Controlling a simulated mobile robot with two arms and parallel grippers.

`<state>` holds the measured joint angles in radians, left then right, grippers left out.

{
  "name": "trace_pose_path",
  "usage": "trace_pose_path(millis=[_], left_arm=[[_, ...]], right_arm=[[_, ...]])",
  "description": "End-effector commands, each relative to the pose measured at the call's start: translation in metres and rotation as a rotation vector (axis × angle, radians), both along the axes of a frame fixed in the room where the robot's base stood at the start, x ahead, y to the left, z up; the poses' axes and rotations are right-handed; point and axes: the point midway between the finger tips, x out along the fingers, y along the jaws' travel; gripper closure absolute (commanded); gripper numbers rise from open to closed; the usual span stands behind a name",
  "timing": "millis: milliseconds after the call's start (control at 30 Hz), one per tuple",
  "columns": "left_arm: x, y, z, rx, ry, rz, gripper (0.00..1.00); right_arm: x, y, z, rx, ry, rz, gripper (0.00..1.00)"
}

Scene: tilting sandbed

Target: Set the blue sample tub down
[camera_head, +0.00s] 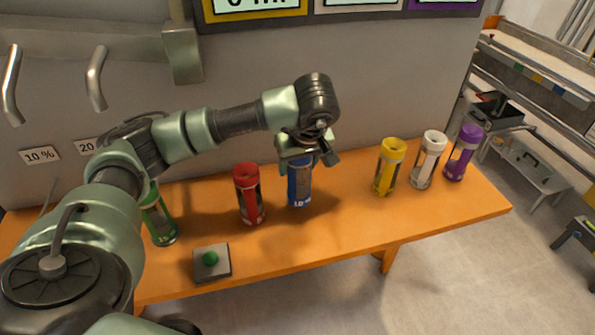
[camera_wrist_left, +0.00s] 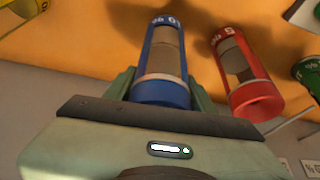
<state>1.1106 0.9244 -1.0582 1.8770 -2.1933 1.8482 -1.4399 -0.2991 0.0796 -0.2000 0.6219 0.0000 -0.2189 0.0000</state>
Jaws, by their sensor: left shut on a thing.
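The blue sample tub (camera_head: 299,187) is upright at the orange bench, to the right of the red tub. My left gripper (camera_head: 306,158) is shut on its top from above. In the left wrist view the blue tub (camera_wrist_left: 165,62) sits between the two green fingers of my left gripper (camera_wrist_left: 162,88). Its lower end is close to the bench top; I cannot tell whether it touches. My right gripper is in neither view.
A red tub (camera_head: 249,194) stands close on the left, a green tub (camera_head: 160,220) farther left. Yellow (camera_head: 388,167), white (camera_head: 427,160) and purple (camera_head: 463,153) tubs stand at the right. The orange bench (camera_head: 340,222) is clear front right.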

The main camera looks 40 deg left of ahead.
Motion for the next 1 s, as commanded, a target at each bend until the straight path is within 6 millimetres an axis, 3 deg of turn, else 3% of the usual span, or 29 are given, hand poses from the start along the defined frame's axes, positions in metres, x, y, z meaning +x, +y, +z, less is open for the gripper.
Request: trace_pose_path(millis=[200, 567, 600, 633, 667, 1000], left_arm=[[-0.001, 0.000, -0.028, 0.001, 0.003, 0.001, 1.00], [0.000, 0.000, -0.034, 0.000, 0.000, 0.000, 1.00], [0.000, 0.000, -0.033, 0.000, 0.001, 0.000, 0.37], [0.000, 0.000, -0.033, 0.000, 0.001, 0.000, 0.29], [0.000, 0.000, -0.033, 0.000, 0.002, 0.001, 0.23], [0.000, 0.000, -0.031, 0.000, 0.002, 0.001, 0.23]], right_arm=[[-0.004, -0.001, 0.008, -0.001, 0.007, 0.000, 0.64], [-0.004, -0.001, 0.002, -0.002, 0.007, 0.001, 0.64], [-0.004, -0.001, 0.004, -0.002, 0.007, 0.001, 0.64], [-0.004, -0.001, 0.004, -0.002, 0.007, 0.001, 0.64], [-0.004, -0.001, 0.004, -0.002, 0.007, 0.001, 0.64], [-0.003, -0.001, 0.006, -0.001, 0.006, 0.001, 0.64]])
